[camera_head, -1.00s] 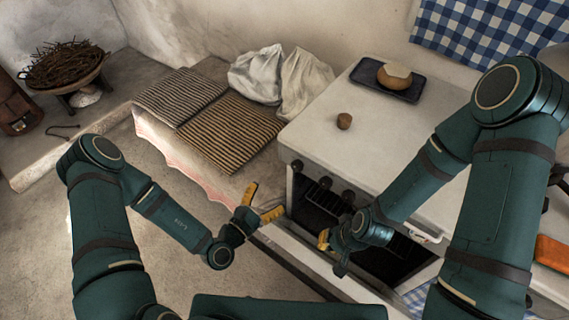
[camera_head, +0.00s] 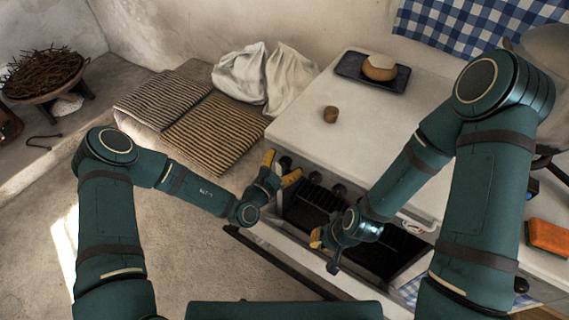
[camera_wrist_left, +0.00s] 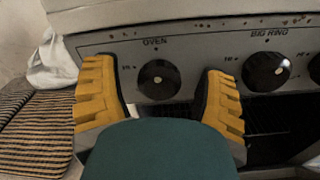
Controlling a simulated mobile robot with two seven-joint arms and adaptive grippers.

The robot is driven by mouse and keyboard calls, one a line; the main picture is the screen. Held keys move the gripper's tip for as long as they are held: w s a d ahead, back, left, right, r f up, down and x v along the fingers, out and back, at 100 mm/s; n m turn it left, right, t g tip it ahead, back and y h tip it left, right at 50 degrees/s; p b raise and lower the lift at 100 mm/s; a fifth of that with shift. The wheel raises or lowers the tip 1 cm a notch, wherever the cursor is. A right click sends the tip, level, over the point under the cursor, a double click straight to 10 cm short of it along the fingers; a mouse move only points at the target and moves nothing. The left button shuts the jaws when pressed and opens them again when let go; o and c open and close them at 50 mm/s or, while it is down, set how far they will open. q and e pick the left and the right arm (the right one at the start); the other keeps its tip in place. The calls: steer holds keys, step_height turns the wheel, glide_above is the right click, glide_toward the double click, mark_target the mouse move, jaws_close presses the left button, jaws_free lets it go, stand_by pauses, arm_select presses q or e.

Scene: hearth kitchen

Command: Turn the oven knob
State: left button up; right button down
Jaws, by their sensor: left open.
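The white stove (camera_head: 375,125) stands right of centre in the head view, with a row of dark knobs on its front panel. The oven knob (camera_wrist_left: 159,79) is round and dark, under the label "OVEN" in the left wrist view. My left gripper (camera_head: 280,168) is open at the left end of the panel. In the wrist view its yellow fingers lie on either side of the oven knob, with gaps visible; I cannot tell the remaining depth. My right gripper (camera_head: 317,238) is low before the stove front; its fingers are partly hidden, so its opening is unclear.
The big ring knob (camera_wrist_left: 266,72) is just right of the left gripper's right finger. A small brown object (camera_head: 330,115) and a dark tray (camera_head: 350,66) with a round loaf-like item sit on the stove top. Striped mats (camera_head: 215,135) and white cloth lie at left.

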arm_select(q)
steer(key=c, duration=1.2)
steer(key=shift+r, duration=0.1)
arm_select(e)
steer(key=shift+r, duration=0.2)
arm_select(q)
steer(key=shift+r+n+p, duration=0.1)
steer(key=shift+n+p, duration=0.7)
steer(key=shift+p, duration=0.3)
steer(key=n+p, duration=0.3)
steer(key=shift+a, duration=0.1)
steer(key=n+p, duration=0.3)
steer(key=n, duration=0.1)
steer(key=shift+w+n, duration=0.15)
steer(key=shift+n, duration=0.25)
steer(key=n+p, duration=0.1)
steer(key=n, duration=0.3)
steer(key=shift+a+p, duration=0.1)
steer(key=shift+p, duration=0.25)
arm_select(e)
step_height(320, 180, up, 9)
steer(key=w, duration=0.1)
steer(key=shift+r+t, duration=0.2)
steer(key=shift+t, duration=0.1)
arm_select(q)
steer(key=shift+f+n, duration=0.2)
steer(key=shift+n, duration=0.1)
arm_select(e)
steer(key=shift+w+d, duration=0.1)
steer(key=shift+d, duration=0.05)
